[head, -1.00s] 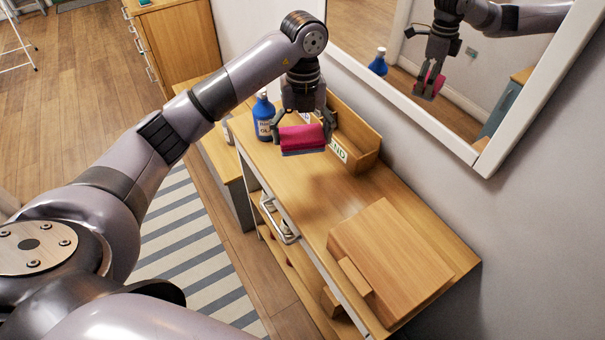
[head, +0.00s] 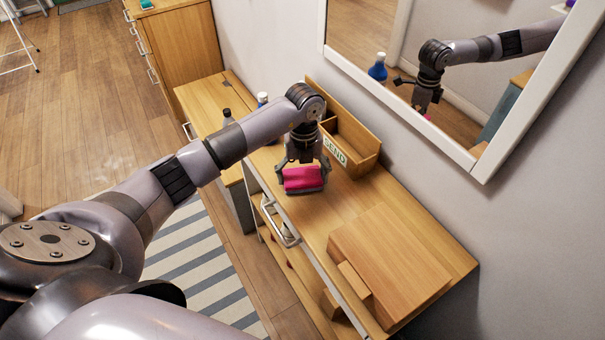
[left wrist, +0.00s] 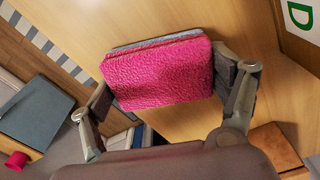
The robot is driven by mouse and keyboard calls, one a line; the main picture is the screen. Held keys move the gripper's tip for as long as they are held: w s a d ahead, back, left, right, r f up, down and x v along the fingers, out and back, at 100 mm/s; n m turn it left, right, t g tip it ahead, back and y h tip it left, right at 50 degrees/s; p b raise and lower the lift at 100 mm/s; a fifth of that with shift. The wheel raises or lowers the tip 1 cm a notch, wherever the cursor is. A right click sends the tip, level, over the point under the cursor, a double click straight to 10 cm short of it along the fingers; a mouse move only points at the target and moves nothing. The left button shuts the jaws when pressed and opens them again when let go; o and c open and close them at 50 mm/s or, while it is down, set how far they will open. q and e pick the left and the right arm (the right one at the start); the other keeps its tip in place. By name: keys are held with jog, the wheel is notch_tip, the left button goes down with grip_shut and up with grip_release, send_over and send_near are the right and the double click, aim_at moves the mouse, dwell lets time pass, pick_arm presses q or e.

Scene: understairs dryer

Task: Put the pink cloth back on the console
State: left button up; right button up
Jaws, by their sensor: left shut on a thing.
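The pink cloth (head: 304,178) is a folded pink bundle with a grey-blue layer under it. My left gripper (head: 303,180) is shut on it, one finger at each side. In the left wrist view the cloth (left wrist: 165,72) fills the space between the fingers. It is over the wooden console top (head: 320,212), low and close to the surface; I cannot tell whether it touches. My right gripper is not in view.
A wooden box marked SEND (head: 366,160) stands at the wall behind the gripper. A wooden case (head: 395,255) lies on the console's near end. A blue bottle (head: 262,99) is partly hidden behind my arm. A mirror (head: 480,160) hangs above. Bare top lies between cloth and case.

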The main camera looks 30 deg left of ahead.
aim_at(303, 173)
pick_arm(q)
jog(key=o, duration=1.2)
jog(key=shift+f, duration=0.1)
jog(key=shift+c, duration=0.2)
notch_tip(303, 173, up, 12)
jog(key=b, duration=0.2)
jog(key=shift+w, duration=0.35)
jog(key=shift+a, duration=0.1)
